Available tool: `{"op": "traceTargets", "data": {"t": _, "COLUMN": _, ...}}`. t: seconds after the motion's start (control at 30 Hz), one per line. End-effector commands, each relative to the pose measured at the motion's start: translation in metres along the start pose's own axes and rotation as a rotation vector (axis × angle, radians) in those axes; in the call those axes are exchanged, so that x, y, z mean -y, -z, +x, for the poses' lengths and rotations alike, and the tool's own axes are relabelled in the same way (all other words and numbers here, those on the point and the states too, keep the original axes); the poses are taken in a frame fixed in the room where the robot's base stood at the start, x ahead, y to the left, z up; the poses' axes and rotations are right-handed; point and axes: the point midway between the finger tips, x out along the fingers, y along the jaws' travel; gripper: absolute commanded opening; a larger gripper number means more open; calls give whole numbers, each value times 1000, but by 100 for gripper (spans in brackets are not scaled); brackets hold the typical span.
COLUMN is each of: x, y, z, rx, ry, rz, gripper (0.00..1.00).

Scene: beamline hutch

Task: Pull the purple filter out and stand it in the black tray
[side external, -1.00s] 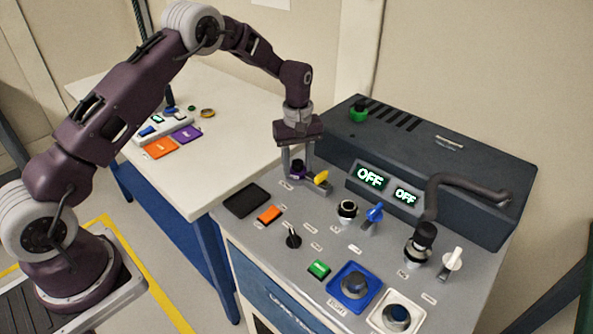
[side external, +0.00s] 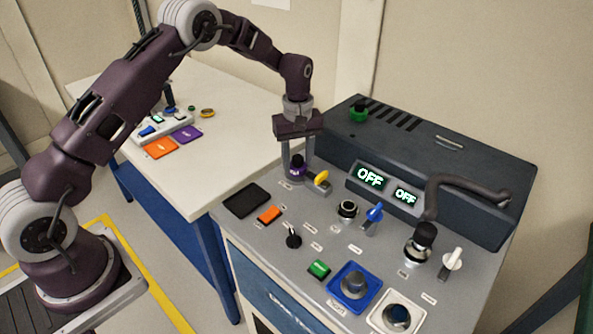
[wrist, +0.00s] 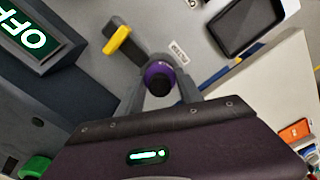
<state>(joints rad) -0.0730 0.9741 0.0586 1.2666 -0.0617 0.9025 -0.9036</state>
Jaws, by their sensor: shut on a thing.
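The purple filter (side external: 298,170) is a small round piece with a purple collar and a black top, at the back left of the grey console. In the wrist view its purple collar (wrist: 151,72) shows around the black top. My gripper (side external: 298,168) points straight down and is shut on it, one finger on each side. The filter is upright; I cannot tell whether its lower end is clear of the panel. The black tray (side external: 247,200) is a shallow rectangle at the console's left edge, empty; it also shows in the wrist view (wrist: 246,52).
A yellow-handled lever (side external: 321,177) stands close right of the filter. An orange block (side external: 269,214) and a black key switch (side external: 293,238) are by the tray. The raised dark housing (side external: 440,170) stands behind. The panel between filter and tray is clear.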

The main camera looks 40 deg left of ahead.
Motion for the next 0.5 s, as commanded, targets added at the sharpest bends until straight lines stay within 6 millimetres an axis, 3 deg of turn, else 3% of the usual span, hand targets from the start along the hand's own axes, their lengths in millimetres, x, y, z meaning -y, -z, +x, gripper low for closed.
{"op": "traceTargets", "data": {"t": 0.5, "x": 0, "y": 0, "z": -8, "rx": 0, "ry": -1, "rz": 0, "gripper": 0}}
